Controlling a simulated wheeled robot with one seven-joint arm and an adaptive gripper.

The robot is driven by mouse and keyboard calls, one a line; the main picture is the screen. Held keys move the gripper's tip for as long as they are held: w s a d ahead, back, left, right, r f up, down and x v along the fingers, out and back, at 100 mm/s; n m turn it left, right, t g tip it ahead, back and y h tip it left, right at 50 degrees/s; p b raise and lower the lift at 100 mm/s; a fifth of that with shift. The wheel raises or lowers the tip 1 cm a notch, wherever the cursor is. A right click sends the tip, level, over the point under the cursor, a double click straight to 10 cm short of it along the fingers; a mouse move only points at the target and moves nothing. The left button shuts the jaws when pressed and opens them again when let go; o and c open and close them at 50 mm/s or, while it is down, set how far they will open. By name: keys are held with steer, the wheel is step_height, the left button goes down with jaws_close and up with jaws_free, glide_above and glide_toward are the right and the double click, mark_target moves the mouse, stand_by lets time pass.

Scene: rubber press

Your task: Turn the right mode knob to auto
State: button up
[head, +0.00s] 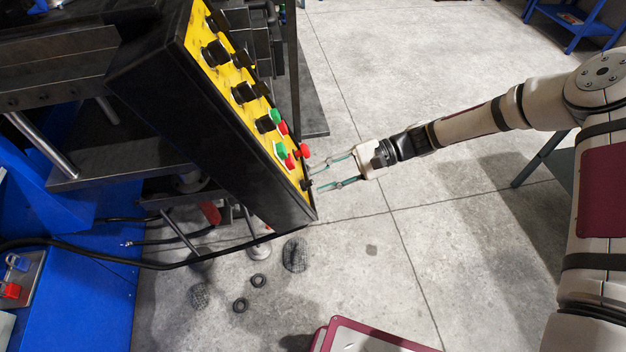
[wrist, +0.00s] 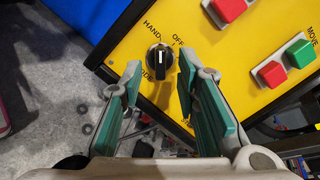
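The right mode knob (wrist: 160,58) is a small black rotary knob on the yellow face of the control panel (wrist: 120,65). It has a white mark that runs roughly up and down in the wrist view. HAND is printed to its upper left and OFF to its upper right; a partly covered MODE label is below. I cannot read an AUTO label. My gripper (wrist: 159,64) is open, with one teal-padded finger on each side of the knob and gaps between. In the head view, my gripper (head: 318,178) is at the panel's lower right end.
Red buttons (wrist: 229,8) and green buttons (wrist: 299,53) stand out from the panel to the right of the knob. Several larger black knobs (head: 215,53) sit farther up the panel. The grey floor (head: 400,240) around my arm is mostly clear. A maroon-edged case (head: 365,340) is at the bottom.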

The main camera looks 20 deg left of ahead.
steer(key=shift+x, duration=1.25)
jaws_close()
